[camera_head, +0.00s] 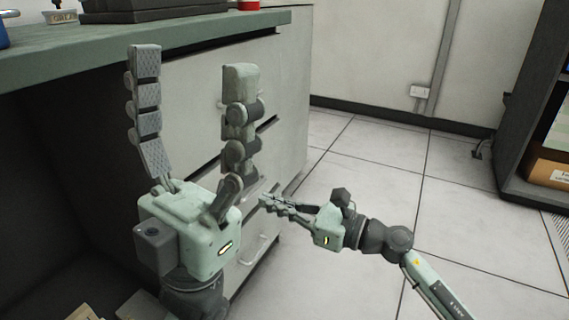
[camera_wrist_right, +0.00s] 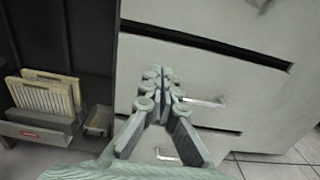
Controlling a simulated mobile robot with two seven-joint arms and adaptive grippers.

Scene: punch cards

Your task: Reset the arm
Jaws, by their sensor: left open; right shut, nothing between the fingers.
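My left gripper (camera_head: 188,72) is large in the left half of the head view. Its two jointed fingers point up and stand wide apart, with nothing between them. My right gripper (camera_head: 264,200) is lower and near the middle of the head view, its arm coming in from the lower right. Its fingers point left towards the drawer fronts. In the right wrist view the right gripper (camera_wrist_right: 160,72) has its fingertips together in front of a drawer front, with nothing held. I cannot tell whether it touches the drawer unit.
A desk with a green top (camera_head: 90,52) and pale drawers (camera_head: 285,110) stands at the left. The right wrist view shows a rack of cards (camera_wrist_right: 45,95) beside the drawers. A dark shelf (camera_head: 530,130) stands at the far right. The tiled floor (camera_head: 385,165) between is clear.

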